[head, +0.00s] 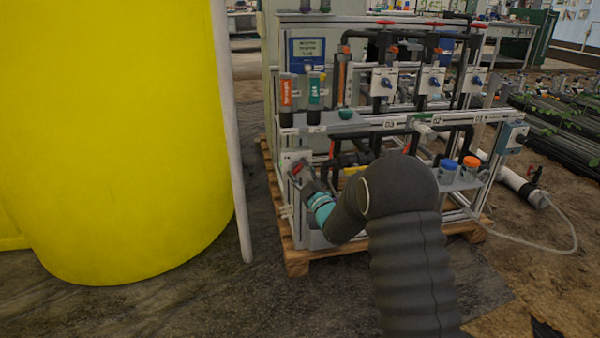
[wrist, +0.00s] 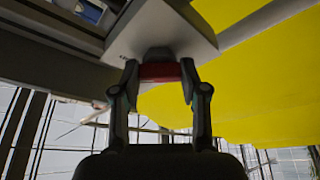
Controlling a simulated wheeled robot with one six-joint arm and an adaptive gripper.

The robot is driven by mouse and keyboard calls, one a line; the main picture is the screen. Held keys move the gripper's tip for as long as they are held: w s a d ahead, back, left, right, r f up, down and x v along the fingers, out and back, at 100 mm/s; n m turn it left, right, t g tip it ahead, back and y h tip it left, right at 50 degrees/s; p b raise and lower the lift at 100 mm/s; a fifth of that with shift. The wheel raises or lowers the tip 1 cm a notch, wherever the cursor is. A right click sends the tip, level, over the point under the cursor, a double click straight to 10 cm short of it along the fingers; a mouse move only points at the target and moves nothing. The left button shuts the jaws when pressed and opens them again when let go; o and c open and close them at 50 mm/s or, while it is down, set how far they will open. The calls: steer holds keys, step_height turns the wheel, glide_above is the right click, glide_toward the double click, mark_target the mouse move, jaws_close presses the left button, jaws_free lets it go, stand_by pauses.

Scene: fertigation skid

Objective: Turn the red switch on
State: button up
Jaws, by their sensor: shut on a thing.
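The red switch (wrist: 160,72) is a red handle on a dark round base, on the face of a light grey box (wrist: 165,30). In the wrist view, the two fingers of my gripper (wrist: 159,82) stand on either side of the red handle and are shut on it. The handle lies crosswise between the fingertips.
A big yellow tank (head: 120,130) stands close on the left, with a pale upright pole (head: 232,140) beside it. The skid (head: 400,125) sits on a wooden pallet (head: 297,258) and carries pipes, red-handled valves and blue switches.

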steer(key=o, duration=1.1)
steer(key=shift+o, duration=0.2)
steer(key=v, duration=1.2)
